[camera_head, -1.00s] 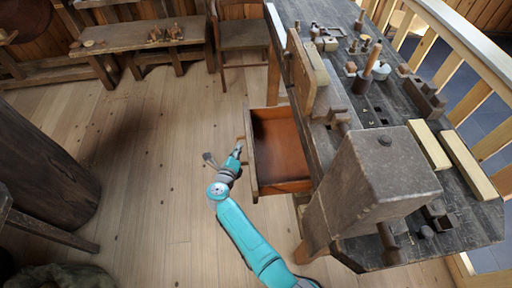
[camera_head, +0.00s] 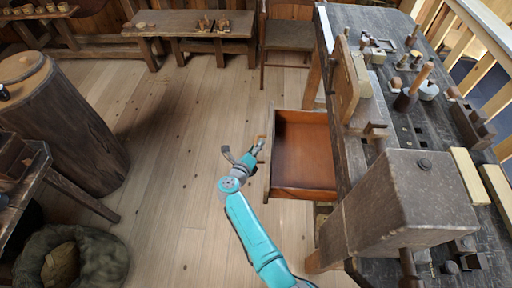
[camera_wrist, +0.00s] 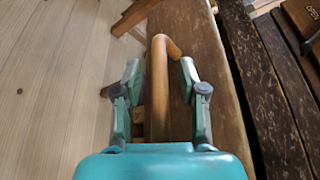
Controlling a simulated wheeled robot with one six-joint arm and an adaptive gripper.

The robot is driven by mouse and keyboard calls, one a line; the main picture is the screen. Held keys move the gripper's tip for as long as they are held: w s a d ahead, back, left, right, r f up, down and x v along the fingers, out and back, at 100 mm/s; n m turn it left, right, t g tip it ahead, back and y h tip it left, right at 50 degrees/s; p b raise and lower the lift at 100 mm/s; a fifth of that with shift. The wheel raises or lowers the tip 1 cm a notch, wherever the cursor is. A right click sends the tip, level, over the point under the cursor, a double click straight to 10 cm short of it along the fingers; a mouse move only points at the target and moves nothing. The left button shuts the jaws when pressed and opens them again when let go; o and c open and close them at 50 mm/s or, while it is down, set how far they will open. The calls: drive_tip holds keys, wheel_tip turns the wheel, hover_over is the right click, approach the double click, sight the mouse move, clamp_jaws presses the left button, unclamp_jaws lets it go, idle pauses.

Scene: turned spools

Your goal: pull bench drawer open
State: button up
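The bench drawer (camera_head: 303,155) stands pulled out from the left side of the dark workbench (camera_head: 407,125), its reddish-brown inside empty. Its wooden handle (camera_wrist: 160,85) is a bar on the drawer front (camera_wrist: 205,75), seen from above in the wrist view. My gripper (camera_wrist: 160,75) is open, with one finger on each side of the handle and a visible gap on both sides. In the head view my gripper (camera_head: 257,148) is at the drawer's front, and the handle is small and partly hidden there.
A grey vise-like block (camera_head: 395,200) rises at the bench's near end. Spools and tools crowd the bench top. A round stump (camera_head: 75,125) and a basket (camera_head: 95,262) stand at left. A low bench (camera_head: 190,30) stands at the back. The floor between is clear.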

drive_tip(key=v, duration=1.2)
drive_tip(key=shift+s, duration=0.1)
idle(0.4)
